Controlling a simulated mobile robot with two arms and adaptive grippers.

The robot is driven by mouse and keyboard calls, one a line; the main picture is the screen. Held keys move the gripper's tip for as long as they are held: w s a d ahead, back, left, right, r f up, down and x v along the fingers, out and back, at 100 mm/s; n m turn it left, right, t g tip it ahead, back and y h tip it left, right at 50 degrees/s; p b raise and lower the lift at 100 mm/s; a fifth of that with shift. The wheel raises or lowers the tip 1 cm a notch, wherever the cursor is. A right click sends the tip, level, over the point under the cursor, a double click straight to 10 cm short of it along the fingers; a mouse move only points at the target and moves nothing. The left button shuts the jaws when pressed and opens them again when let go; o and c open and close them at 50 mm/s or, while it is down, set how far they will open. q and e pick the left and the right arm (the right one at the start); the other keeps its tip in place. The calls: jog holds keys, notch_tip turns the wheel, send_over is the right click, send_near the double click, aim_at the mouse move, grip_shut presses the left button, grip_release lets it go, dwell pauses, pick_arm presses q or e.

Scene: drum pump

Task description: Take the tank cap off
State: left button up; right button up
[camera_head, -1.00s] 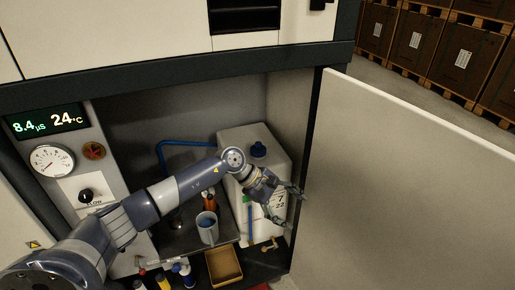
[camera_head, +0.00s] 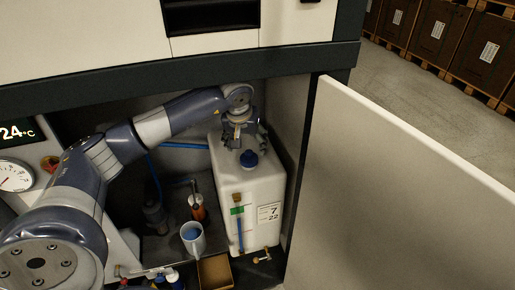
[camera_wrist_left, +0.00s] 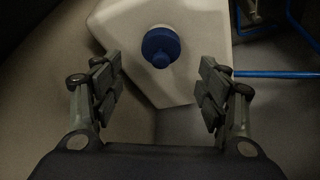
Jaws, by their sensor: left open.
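The white tank (camera_head: 262,190) stands upright at the right of the cabinet. Its blue cap (camera_head: 248,158) sits on the tank's top. My left gripper (camera_head: 247,143) is over the top of the tank, just behind the cap in the head view. In the left wrist view, the left gripper (camera_wrist_left: 160,95) is open and empty. There the cap (camera_wrist_left: 160,46) lies beyond the fingertips, roughly midway between them sideways and not between the pads. The white tank (camera_wrist_left: 115,22) shows below the cap. My right gripper is not in view.
An open door panel (camera_head: 400,190) stands right of the tank, and the cabinet's dark top edge (camera_head: 180,72) runs above the arm. A mug (camera_head: 193,240), an orange-brown bottle (camera_head: 197,208) and a cardboard box (camera_head: 215,272) are at the tank's left. Blue tubing (camera_wrist_left: 275,74) runs beside the tank.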

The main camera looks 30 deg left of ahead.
aim_at(249, 151)
pick_arm(q)
jog(key=shift+w, duration=0.2)
jog(key=shift+w+a+f, duration=0.1)
jog(key=shift+w+f, duration=0.1)
jog(key=shift+f, duration=0.1)
jog(key=shift+p+x, duration=0.65)
jog(key=shift+x, duration=0.55)
jog(key=x, duration=0.4)
jog(key=shift+a+p, duration=0.1)
jog(key=shift+p, duration=0.3)
jog(key=c, duration=0.7)
jog(key=shift+r, duration=0.1)
jog(key=shift+c, duration=0.5)
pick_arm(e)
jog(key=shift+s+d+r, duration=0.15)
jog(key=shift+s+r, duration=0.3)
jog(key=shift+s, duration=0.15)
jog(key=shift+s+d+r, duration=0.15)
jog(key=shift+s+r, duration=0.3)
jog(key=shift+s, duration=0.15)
